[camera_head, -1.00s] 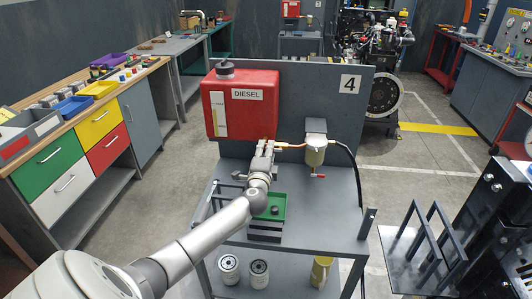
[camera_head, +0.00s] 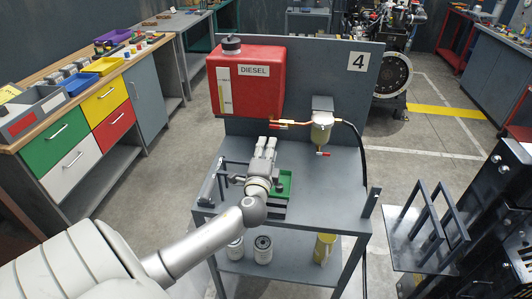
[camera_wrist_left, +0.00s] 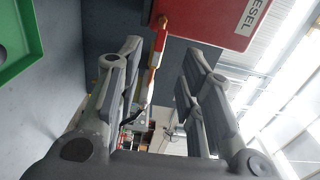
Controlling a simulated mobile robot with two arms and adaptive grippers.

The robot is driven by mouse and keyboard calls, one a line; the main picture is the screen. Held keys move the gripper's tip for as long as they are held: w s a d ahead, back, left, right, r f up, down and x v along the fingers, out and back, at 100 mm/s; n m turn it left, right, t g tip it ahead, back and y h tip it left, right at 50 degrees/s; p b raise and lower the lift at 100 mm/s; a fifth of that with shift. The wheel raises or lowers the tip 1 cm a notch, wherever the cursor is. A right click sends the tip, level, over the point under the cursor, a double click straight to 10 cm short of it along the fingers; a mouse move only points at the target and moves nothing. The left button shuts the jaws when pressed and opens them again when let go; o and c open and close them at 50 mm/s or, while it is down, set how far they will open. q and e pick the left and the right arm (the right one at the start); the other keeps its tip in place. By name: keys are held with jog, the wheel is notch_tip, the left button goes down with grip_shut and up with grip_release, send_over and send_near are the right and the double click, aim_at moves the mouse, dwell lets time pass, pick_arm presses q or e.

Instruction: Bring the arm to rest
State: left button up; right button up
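My left arm comes in from the lower left of the head view. Its gripper (camera_head: 267,145) is over the grey cart top (camera_head: 332,212), in front of the red diesel tank (camera_head: 246,92) and below the fuel line with the red-handled valve (camera_head: 287,123). In the left wrist view the two fingers of the gripper (camera_wrist_left: 160,58) stand wide apart with nothing held between them. The valve and line (camera_wrist_left: 155,60) show beyond the fingers, apart from them. My right gripper is in neither view.
A green tray (camera_head: 285,184) sits beside and partly behind my left wrist. A filter bowl (camera_head: 321,130) hangs on the back panel. Filter cans (camera_head: 262,250) and a yellowish cylinder (camera_head: 325,247) stand on the lower shelf. The cart top's right side is clear.

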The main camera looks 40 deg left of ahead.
pick_arm(q)
jog(key=shift+s+d, duration=0.25)
jog(key=shift+s, duration=0.25)
